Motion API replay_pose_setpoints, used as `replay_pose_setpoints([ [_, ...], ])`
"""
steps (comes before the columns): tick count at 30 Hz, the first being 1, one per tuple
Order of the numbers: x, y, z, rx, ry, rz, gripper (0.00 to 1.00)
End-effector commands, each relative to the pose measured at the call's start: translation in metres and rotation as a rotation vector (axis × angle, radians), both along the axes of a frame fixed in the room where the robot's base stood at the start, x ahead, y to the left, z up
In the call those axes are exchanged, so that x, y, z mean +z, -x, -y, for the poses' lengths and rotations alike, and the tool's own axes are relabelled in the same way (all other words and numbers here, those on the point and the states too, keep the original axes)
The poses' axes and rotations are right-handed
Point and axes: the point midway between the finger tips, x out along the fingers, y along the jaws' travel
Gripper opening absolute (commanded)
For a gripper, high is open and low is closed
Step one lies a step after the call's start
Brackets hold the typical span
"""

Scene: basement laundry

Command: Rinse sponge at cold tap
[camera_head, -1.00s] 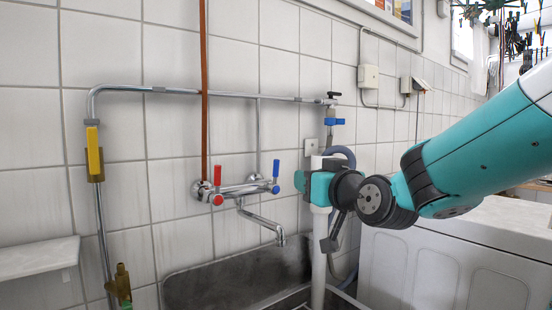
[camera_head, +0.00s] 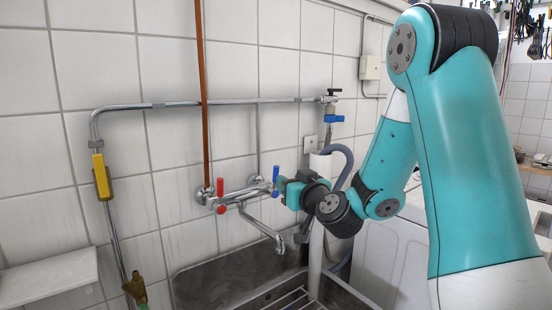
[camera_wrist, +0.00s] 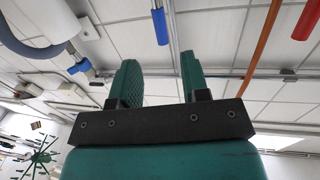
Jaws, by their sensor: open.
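The wall mixer tap (camera_head: 240,194) has a blue-handled cold lever (camera_head: 276,172) at its right end and a red-handled lever (camera_head: 220,186) at its left. Its chrome spout (camera_head: 262,228) bends down over the sink (camera_head: 205,284). My gripper (camera_head: 281,190) is at the tap's right end, close to the blue lever; contact cannot be told. In the wrist view my gripper (camera_wrist: 159,58) is open and empty. The blue lever (camera_wrist: 160,26) shows beyond the fingertips, in line with the gap between them. No sponge is in view, and no running water shows.
A white pipe (camera_head: 317,240) and a grey hose (camera_head: 345,165) stand close behind my wrist. A metal rack (camera_head: 290,299) lies in the sink. A white shelf (camera_head: 45,278) and a brass valve (camera_head: 134,288) are at left. A white machine (camera_head: 390,262) stands at right.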

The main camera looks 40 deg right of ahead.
Motion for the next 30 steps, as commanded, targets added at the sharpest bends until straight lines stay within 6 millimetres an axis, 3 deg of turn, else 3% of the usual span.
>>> replay_pose_setpoints([
  [1, 0.007, -0.011, 0.001, 0.004, 0.0, -0.001, 0.42],
  [6, 0.008, -0.039, 0.005, 0.005, 0.001, 0.0, 0.42],
  [15, 0.005, -0.074, 0.011, 0.005, 0.001, 0.0, 0.42],
  [30, 0.0, -0.084, 0.013, 0.004, 0.002, 0.003, 0.42],
])
